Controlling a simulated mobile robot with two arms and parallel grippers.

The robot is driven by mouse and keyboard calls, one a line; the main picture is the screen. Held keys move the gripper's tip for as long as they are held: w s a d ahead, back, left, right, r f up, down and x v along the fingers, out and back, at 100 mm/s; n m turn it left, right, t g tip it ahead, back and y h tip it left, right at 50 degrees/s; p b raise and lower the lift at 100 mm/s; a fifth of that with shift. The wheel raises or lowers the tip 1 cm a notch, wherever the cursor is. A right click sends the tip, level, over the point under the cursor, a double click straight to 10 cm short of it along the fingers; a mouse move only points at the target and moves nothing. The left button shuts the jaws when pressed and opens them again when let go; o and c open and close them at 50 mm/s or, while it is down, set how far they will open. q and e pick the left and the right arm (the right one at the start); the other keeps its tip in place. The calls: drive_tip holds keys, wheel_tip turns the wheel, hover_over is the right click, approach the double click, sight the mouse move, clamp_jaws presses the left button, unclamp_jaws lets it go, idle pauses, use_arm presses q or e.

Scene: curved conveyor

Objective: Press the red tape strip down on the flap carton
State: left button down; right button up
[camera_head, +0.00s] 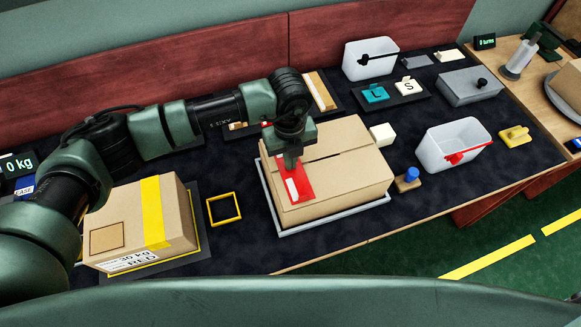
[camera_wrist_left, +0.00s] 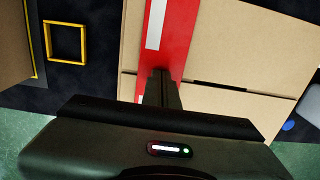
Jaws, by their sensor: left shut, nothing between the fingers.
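The flap carton (camera_head: 345,177) is a brown box on a light grey tray (camera_head: 332,217) in the middle of the table. Its top flaps meet at a seam; a narrow dark gap shows along part of it in the left wrist view (camera_wrist_left: 228,87). The red tape strip (camera_head: 304,181), with a white patch, lies across the left part of the top. It also shows in the left wrist view (camera_wrist_left: 178,38). My left gripper (camera_head: 292,166) is shut and empty, pointing down at the strip, its fingertips over the red. I cannot tell whether they touch it. My right gripper is not in view.
A taped carton (camera_head: 177,207) and a yellow square frame (camera_head: 224,208) are at left. A blue-topped stamp (camera_head: 411,175) and a white cube (camera_head: 382,134) stand close right of the carton. White bins (camera_head: 437,157) are farther right.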

use_arm(q)
drive_tip(key=shift+s+a+g+p, duration=0.2)
drive_tip(key=shift+g+p, duration=0.1)
drive_tip(key=shift+p, duration=0.25)
wheel_tip(320, 180, up, 4)
drive_tip(key=shift+w+f+p, duration=0.1)
drive_tip(key=shift+f+p, duration=0.05)
drive_tip(key=shift+p, duration=0.95)
drive_tip(key=shift+r, duration=0.25)
drive_tip(key=shift+d, duration=0.1)
drive_tip(key=shift+w, duration=0.2)
